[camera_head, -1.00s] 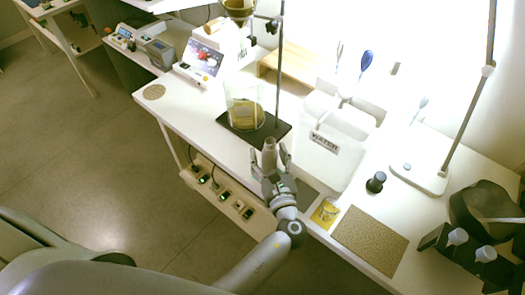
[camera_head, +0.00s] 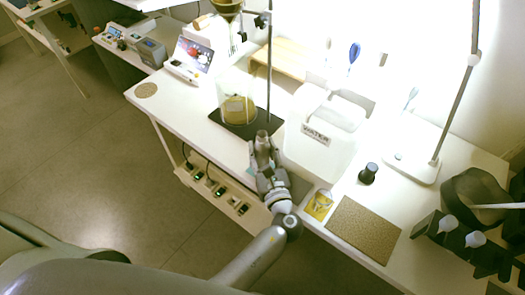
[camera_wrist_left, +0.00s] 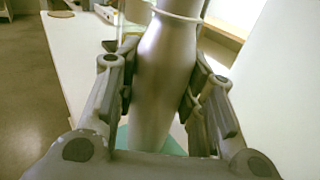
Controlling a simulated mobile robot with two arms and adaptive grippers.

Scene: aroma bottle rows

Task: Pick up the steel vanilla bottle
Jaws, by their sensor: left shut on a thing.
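A grey steel bottle (camera_head: 262,140) stands at the front edge of the white table in the head view. I cannot read a label on it. My left gripper (camera_head: 264,160) is shut on this bottle. In the left wrist view the bottle (camera_wrist_left: 166,65) fills the middle, upright between the two fingers of the gripper (camera_wrist_left: 160,95), with pads against both sides. A pale ring circles its upper part. Its top is out of that view, and its base is partly hidden by my gripper. My right gripper is not in view.
A glass beaker (camera_head: 236,100) stands on a dark stand base (camera_head: 256,125) just behind. A white WATER container (camera_head: 318,150) is close to the right. A small glass (camera_head: 319,204), a cork mat (camera_head: 363,229) and a dark bottle (camera_head: 368,173) are farther right.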

